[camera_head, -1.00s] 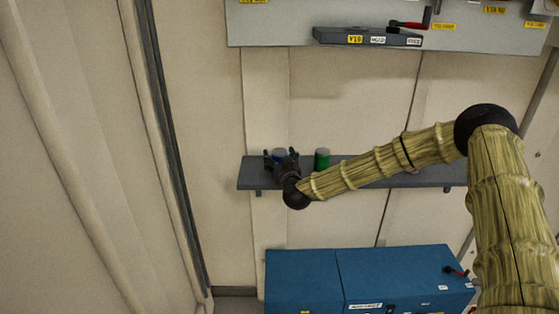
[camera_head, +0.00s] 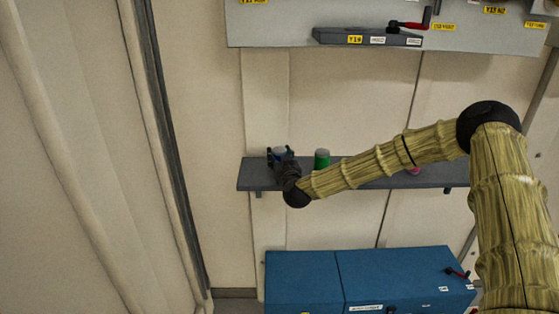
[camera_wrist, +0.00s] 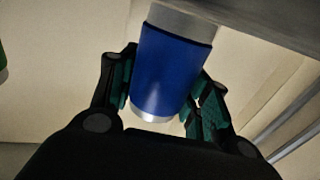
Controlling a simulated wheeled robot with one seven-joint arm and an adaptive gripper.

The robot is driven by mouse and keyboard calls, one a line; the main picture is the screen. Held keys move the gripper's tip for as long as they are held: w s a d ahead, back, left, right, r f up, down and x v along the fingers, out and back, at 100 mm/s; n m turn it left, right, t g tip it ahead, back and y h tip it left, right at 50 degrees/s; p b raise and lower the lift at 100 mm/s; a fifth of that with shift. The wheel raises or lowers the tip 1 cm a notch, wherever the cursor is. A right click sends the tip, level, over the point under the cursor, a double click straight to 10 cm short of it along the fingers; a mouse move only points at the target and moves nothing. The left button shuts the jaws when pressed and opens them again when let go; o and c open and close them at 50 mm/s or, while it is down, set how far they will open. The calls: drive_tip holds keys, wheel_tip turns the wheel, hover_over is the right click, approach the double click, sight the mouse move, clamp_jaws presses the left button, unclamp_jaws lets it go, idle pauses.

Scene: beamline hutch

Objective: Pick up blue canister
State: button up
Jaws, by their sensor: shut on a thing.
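The blue canister (camera_wrist: 165,75) is a blue cylinder with silver ends, seen between my gripper's fingers in the wrist view. In the head view the canister (camera_head: 279,151) shows only as a small blue patch at the left end of the grey shelf, mostly hidden by the gripper. My gripper (camera_head: 280,157) is shut on the canister, and its teal-padded fingers (camera_wrist: 160,100) lie along both sides of it in the wrist view. I cannot tell whether the canister still touches the shelf.
The grey wall shelf (camera_head: 355,185) runs behind my arm. A green canister (camera_head: 322,159) stands just right of the gripper, and a pink thing (camera_head: 413,171) shows partly behind my arm. A blue cabinet (camera_head: 390,270) stands below. A grey panel (camera_head: 280,25) hangs above.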

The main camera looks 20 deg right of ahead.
drive_tip(key=shift+r+b, duration=0.45)
drive_tip(key=shift+r, duration=0.3)
drive_tip(key=s+d+r+b, duration=0.2)
drive_tip(key=s+b, duration=0.3)
drive_tip(key=s, duration=1.1)
drive_tip(key=shift+d+r+b, duration=0.15)
drive_tip(key=shift+r+b, duration=0.2)
drive_tip(key=shift+f, duration=0.1)
